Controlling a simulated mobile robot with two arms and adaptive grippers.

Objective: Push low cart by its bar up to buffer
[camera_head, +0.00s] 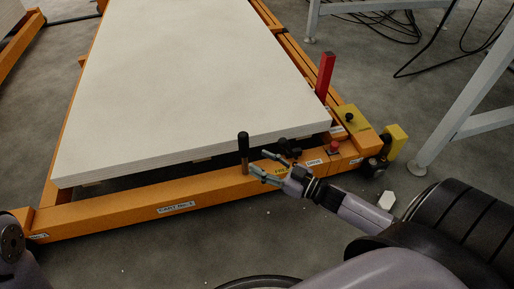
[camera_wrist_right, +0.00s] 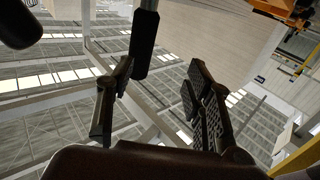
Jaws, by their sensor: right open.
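The low orange cart (camera_head: 120,212) carries a large flat white board (camera_head: 190,80). Its front beam has a "CART No. 1" label. A black upright handle (camera_head: 243,152) stands on this beam. My right gripper (camera_head: 262,165) is open at the beam's right half, fingertips just right of the black handle; I cannot tell whether they touch it. My left gripper is not in view. I cannot make out a buffer for certain.
A red post (camera_head: 325,75) and a yellow box with a black button (camera_head: 350,118) are at the cart's right corner. A grey frame leg (camera_head: 450,105) stands to the right, with black cables (camera_head: 385,25) behind. Another orange cart (camera_head: 22,45) is at upper left.

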